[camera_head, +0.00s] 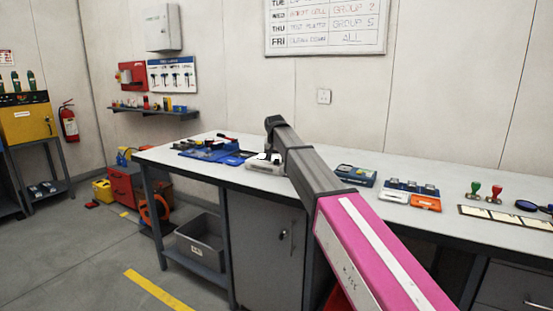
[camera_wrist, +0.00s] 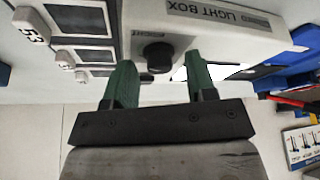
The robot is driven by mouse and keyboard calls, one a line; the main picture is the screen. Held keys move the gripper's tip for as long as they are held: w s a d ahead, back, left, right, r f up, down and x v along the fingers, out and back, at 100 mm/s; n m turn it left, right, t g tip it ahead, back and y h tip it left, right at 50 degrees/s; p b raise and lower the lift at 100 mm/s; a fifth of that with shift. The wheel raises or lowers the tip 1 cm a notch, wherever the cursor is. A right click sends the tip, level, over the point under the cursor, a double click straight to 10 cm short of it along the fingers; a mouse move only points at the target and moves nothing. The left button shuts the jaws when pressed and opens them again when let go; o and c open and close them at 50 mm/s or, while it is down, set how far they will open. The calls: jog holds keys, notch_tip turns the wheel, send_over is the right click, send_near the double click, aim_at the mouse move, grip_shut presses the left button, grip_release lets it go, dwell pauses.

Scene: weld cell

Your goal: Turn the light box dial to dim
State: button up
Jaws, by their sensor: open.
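The light box (camera_wrist: 210,22) is a white case with a "LIGHT BOX" label, upside down at the top of the wrist view. In the head view, the light box (camera_head: 262,166) sits on the bench, partly behind my arm. I cannot read the dial's setting. My gripper (camera_wrist: 159,66) is open, its two green fingers on either side of the dial with visible gaps. Whether the fingertips reach fully around the dial is unclear.
Tiles with dark windows (camera_wrist: 81,20) and small numbered blocks (camera_wrist: 31,25) lie beside the light box. A blue tray of tools (camera_head: 208,150) is to its left on the bench.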

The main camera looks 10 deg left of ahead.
jog(key=c, duration=0.9)
jog(key=shift+n, duration=0.4)
jog(key=n+y, duration=0.1)
jog(key=n, duration=0.1)
jog(key=n+y, duration=0.1)
jog(key=n, duration=0.1)
jog(key=shift+d+n+g, duration=0.15)
jog(key=shift+n+g, duration=0.15)
jog(key=n+g, duration=0.1)
jog(key=n, duration=0.1)
jog(key=n+y, duration=0.1)
jog(key=n, duration=0.2)
jog(key=shift+w+d+n+g, duration=0.1)
jog(key=shift+w+n+g, duration=0.1)
jog(key=shift+n+g, duration=0.15)
jog(key=n+g, duration=0.1)
jog(key=n, duration=0.2)
jog(key=n+g+y, duration=0.1)
jog(key=n, duration=0.2)
jog(key=shift+w, duration=0.2)
jog(key=n+g, duration=0.2)
jog(key=n, duration=0.3)
jog(key=shift+w, duration=0.1)
jog(key=shift+n, duration=0.25)
